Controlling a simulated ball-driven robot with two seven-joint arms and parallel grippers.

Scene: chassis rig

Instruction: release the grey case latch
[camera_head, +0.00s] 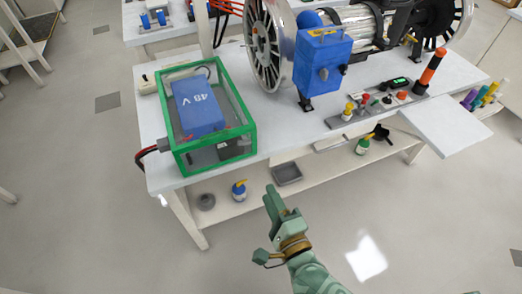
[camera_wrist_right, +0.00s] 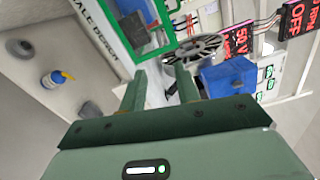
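The green-framed clear case (camera_head: 249,135) stands on the left part of the white bench, with a blue 48 V battery (camera_head: 198,105) inside. A small grey part (camera_head: 223,151) on its front face may be the latch; it is too small to tell for sure. In the right wrist view, part of the case's green frame (camera_wrist_right: 151,50) shows at the top. My right gripper (camera_head: 271,198) is in front of the bench, right of and nearer than the case, apart from it. Its two fingers (camera_wrist_right: 160,85) are apart with nothing between them. My left gripper is out of view.
The white bench (camera_head: 285,125) carries a big wheel (camera_head: 270,40), a blue box (camera_head: 322,62) and a control strip (camera_head: 380,103) with buttons. A lower shelf (camera_head: 255,198) holds a grey tray (camera_head: 287,174) and bottles. Red and black cables leave the case's left side. The floor in front is clear.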

